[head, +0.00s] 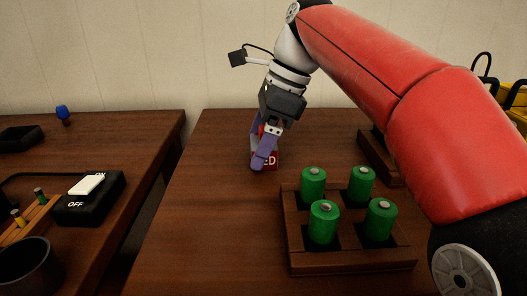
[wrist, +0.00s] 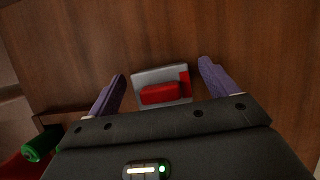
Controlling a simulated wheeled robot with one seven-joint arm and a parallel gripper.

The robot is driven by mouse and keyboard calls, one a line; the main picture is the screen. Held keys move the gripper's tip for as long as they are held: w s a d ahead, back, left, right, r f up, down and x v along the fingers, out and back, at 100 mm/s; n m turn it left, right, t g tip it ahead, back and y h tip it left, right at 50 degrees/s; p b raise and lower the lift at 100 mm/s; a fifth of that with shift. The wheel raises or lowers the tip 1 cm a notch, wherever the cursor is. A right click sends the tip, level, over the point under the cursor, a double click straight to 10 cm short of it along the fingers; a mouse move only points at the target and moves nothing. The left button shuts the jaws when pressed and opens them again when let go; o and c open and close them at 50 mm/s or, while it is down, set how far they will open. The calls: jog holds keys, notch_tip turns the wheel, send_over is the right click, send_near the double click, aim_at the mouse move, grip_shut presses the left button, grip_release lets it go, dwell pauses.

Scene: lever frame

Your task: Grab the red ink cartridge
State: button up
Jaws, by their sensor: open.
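The red ink cartridge (wrist: 160,93) is a small grey and red block on the wooden table. In the head view the cartridge (head: 270,160) shows a red face with white letters, partly hidden behind my gripper's finger. My gripper (head: 261,152) points down at it from above. In the wrist view my gripper (wrist: 163,83) is open, with one purple finger on each side of the cartridge. Gaps show between the fingers and the cartridge there. I cannot tell the height of the fingertips over the table.
A wooden rack (head: 350,256) with several green cylinders stands in front, right of the cartridge. A darker wooden block (head: 378,158) lies behind it, under my arm. A second table at left holds an ON/OFF switch (head: 90,198) and a black cup (head: 26,264). The table left of the rack is clear.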

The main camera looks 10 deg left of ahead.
jog(key=c, duration=1.1)
jog(key=shift+r, duration=0.15)
